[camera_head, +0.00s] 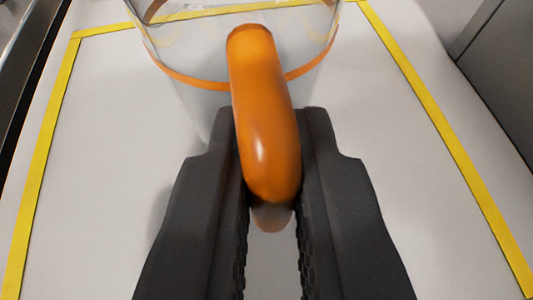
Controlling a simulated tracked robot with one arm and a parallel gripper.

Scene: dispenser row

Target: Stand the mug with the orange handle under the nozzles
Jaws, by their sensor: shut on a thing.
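A clear mug (205,104) with an orange handle (262,120) and an orange band around its body is at the top middle of the view. Its upper part is cut off by the picture's top edge. My gripper (270,165) is shut on the orange handle, one black finger on each side of it. I cannot tell whether the mug's base touches the surface below. No nozzles are in view.
A yellow taped outline (45,165) runs on the pale surface (110,190) around the mug and gripper. A grey block (505,65) stands at the upper right. A dark edge (25,75) lies at the far left. The surface beside the gripper is clear.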

